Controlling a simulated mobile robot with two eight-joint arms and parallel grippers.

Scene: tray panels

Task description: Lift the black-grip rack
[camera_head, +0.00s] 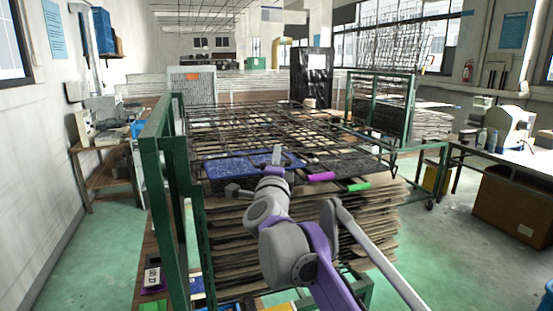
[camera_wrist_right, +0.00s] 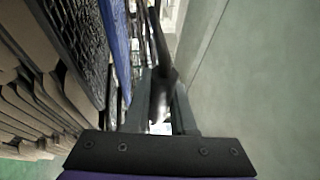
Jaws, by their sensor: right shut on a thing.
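Dark wire racks (camera_head: 260,118) lie stacked on a green frame in the head view. One grip on their near side is purple (camera_head: 320,176) and another is green (camera_head: 358,187). My right gripper (camera_head: 277,154) reaches the near edge of the racks, left of the purple grip. In the wrist view, my right gripper (camera_wrist_right: 161,100) is shut on a dark bar, the black grip (camera_wrist_right: 162,62), which runs between its fingers. In the head view the black grip is hidden by my gripper, and I cannot tell whether its rack is raised. My left gripper is not in view.
A blue panel (camera_head: 230,168) and a black textured panel (camera_head: 352,163) lie at the racks' near side. Brown sheets (camera_head: 370,222) are piled below. The green frame (camera_head: 178,190) has an upright end at left. Open green floor (camera_head: 465,225) lies to the right.

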